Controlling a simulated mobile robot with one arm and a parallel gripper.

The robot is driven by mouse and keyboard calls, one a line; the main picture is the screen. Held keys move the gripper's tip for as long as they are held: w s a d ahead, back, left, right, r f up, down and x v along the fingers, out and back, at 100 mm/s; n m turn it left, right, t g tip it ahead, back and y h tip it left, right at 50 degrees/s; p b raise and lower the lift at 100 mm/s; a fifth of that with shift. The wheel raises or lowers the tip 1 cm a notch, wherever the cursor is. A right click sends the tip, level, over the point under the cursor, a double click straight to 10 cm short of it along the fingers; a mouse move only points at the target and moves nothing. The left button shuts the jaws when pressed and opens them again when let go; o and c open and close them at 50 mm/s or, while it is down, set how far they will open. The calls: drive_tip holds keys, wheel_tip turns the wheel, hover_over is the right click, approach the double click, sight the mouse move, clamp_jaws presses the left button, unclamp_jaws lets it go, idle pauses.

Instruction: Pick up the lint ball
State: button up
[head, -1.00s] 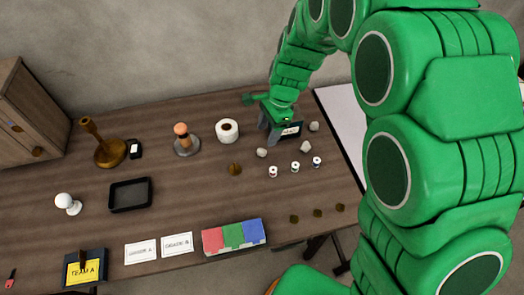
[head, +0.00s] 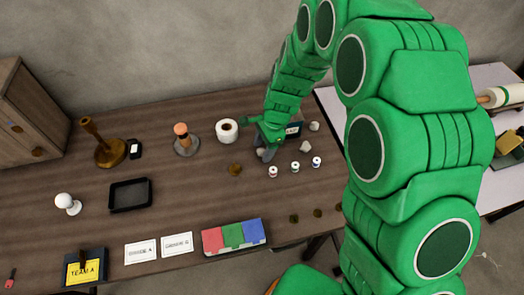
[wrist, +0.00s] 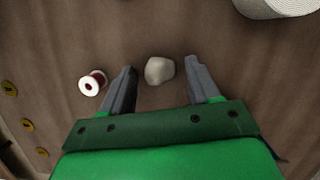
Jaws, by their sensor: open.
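A small pale grey lint ball (wrist: 159,71) lies on the brown table in the wrist view, between the fingertips of my gripper (wrist: 158,77). The fingers are open on either side of it, with a visible gap on each side. In the head view my gripper (head: 265,152) is low over the table, and its fingers largely hide that ball.
Spools (head: 295,166) stand in a row just right of my gripper; one spool (wrist: 92,84) is close to the left finger in the wrist view. A white roll (head: 227,130) stands to the left, and a brown lump (head: 235,169) lies nearby. A dark box (head: 293,130) is behind.

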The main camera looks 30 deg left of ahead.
drive_tip(key=shift+c, duration=0.2)
clamp_jaws()
idle(0.4)
